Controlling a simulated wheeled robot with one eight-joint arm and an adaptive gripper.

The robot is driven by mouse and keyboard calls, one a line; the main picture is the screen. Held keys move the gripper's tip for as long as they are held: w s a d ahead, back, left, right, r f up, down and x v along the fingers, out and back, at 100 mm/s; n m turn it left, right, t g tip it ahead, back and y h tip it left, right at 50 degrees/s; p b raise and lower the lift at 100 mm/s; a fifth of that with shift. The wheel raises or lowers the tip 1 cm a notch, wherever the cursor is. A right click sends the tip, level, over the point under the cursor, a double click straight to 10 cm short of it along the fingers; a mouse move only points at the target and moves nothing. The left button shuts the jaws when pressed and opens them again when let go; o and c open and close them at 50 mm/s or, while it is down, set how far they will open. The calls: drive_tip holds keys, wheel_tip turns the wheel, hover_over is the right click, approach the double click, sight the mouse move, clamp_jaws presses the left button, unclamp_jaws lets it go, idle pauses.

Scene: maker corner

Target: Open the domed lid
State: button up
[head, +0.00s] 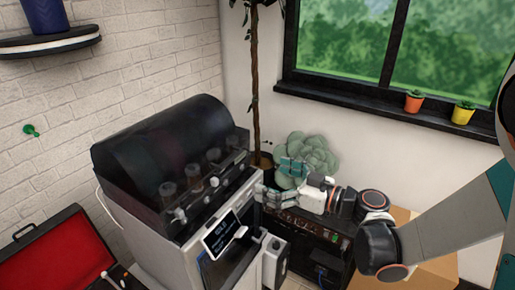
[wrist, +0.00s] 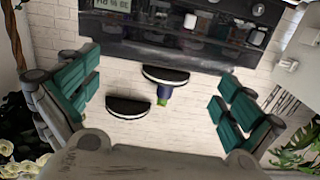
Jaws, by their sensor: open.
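The domed lid (head: 160,140) is a dark, see-through cover on top of a white machine (head: 170,265). It looks shut, with its front edge down along the machine's top. Several round parts show dimly through it. My gripper (head: 272,180) is at the right of the machine's front, apart from the lid, and looks empty. In the wrist view, its teal-padded fingers are spread wide at left and right, with nothing between them (wrist: 155,85). The dark lid (wrist: 150,50) shows upside down beyond them at the top.
A small display (head: 222,235) sits on the machine's front. An open red case (head: 55,262) is at the lower left. Small pots (head: 413,102) stand on the window sill. A wall shelf (head: 50,43) hangs upper left.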

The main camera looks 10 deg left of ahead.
sight(234, 159)
drive_tip(key=shift+y, duration=0.3)
drive_tip(key=b+x, duration=0.1)
drive_tip(key=x, duration=0.5)
drive_tip(key=w+b+x, duration=0.1)
drive_tip(key=b+x, duration=0.1)
drive_tip(key=x, duration=0.5)
drive_tip(key=shift+w, duration=0.2)
drive_tip(key=shift+r, duration=0.15)
drive_tip(key=c, duration=1.2)
